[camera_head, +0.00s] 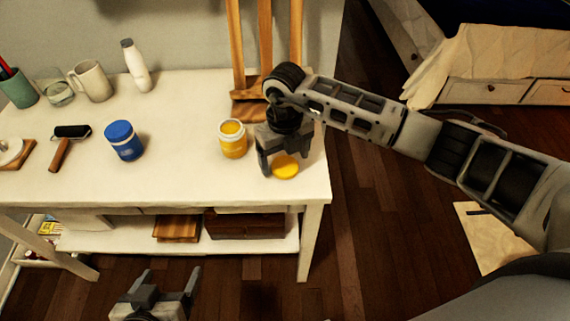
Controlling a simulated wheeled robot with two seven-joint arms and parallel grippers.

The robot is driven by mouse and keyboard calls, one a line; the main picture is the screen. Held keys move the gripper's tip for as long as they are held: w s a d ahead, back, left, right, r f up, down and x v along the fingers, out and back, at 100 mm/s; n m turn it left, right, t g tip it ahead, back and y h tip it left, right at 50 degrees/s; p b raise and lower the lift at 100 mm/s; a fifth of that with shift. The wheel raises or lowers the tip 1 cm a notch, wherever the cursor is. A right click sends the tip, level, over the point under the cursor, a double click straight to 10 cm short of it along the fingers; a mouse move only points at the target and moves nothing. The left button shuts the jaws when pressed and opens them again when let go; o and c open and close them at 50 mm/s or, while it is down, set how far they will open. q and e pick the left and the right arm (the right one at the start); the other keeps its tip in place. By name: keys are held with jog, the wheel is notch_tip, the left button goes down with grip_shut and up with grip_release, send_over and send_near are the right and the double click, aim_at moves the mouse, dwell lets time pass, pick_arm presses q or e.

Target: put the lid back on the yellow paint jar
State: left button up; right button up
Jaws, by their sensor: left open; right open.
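The yellow paint jar (232,140) stands upright and uncovered on the white table, with yellow paint showing at its mouth. The yellow lid (285,167) lies flat on the table to the right of the jar, near the front right corner. My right gripper (284,163) is open and points down over the lid, with its fingers around the lid's far side. I cannot tell whether the fingers touch it. My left gripper (155,285) is open and empty, low in front of the table, below the tabletop's front edge.
A blue jar (124,141) stands left of the yellow jar. A wooden easel (250,98) stands behind my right gripper. The table front between the jars is clear.

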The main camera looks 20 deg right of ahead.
jog(key=shift+f, duration=0.55)
jog(key=c, duration=1.1)
jog(key=shift+o, duration=0.2)
jog(key=shift+r, duration=0.1)
